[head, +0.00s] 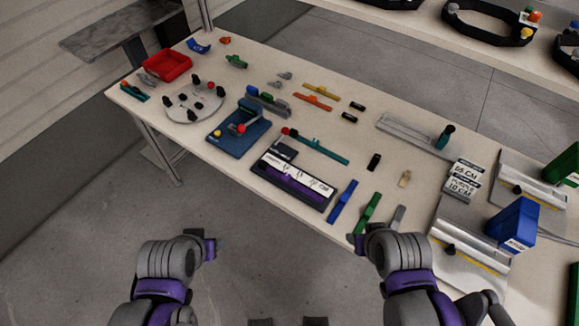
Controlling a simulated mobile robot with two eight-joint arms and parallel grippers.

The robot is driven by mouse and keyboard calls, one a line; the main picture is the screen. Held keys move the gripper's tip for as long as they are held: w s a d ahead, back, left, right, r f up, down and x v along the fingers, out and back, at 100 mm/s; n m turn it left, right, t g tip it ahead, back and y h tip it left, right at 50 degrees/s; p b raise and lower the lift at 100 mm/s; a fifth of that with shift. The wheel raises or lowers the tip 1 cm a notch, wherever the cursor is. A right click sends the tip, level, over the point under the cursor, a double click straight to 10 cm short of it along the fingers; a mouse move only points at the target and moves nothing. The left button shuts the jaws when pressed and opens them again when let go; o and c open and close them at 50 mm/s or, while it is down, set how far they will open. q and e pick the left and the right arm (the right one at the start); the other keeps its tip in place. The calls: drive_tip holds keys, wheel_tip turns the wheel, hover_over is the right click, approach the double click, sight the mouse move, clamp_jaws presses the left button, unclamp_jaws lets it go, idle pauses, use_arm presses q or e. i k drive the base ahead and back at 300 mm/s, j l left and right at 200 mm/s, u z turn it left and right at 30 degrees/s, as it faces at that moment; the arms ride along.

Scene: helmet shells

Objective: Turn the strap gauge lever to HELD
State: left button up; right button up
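A black gauge block (268,190) with a white printed label plate (292,177) stands near the front edge of the table; its print is too small to read. A small red knob (285,131) shows just behind it; I cannot tell whether it belongs to the gauge's lever. A blue plate (222,138) to its left carries a metal arm with a red knob (241,129). My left gripper (207,243) is in front of the table, apart from it. My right gripper (357,241) is near the front edge, by a green strip. The finger gaps are unclear.
A blue strip (343,201) and a green strip (369,212) lie right of the gauge. A round grey plate (181,112) with knobs and a red tray (167,65) are at the left. Metal fixtures (467,245) and a blue bin (512,224) crowd the right.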

sight(285, 131)
drive_tip(key=i+j+u, duration=0.45)
drive_tip(key=i+j, duration=0.15)
drive_tip(key=i, duration=0.2)
